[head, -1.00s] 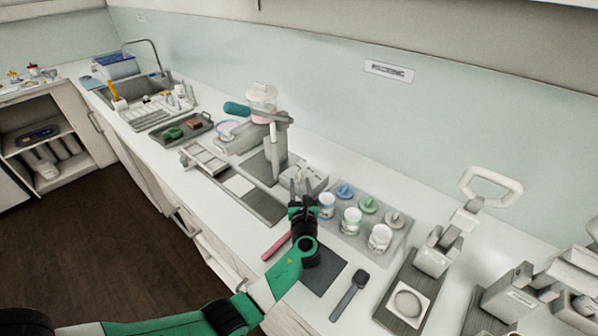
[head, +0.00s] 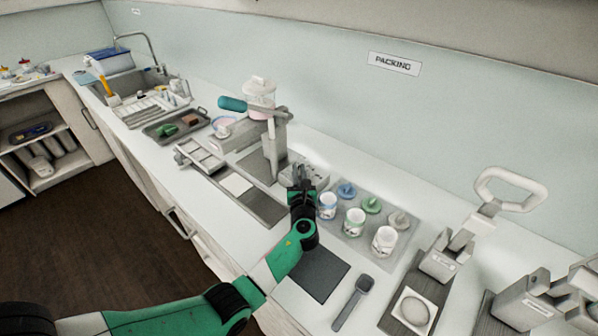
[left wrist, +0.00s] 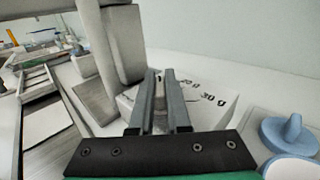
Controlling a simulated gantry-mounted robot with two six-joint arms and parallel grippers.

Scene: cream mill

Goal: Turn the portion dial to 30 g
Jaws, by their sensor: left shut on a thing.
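The dial box (left wrist: 205,108), a pale block on the counter with dark marks that read about "20 g" and "30 g", fills the middle of the left wrist view. It also shows in the head view (head: 318,174), partly behind my gripper. My left gripper (left wrist: 161,78) reaches over the box with its two fingers on either side of the portion dial (left wrist: 160,94), a small grey-brown knob. It is shut on the dial. The fingers hide most of the knob, so I cannot tell which mark it points to. My right gripper is not in view.
A grey tray (head: 357,252) with several cups and lids stands just right of the box. The upright post of a machine (head: 274,147) stands close on the left. A dark mat (head: 318,275) and a dark scoop (head: 352,300) lie near the front edge.

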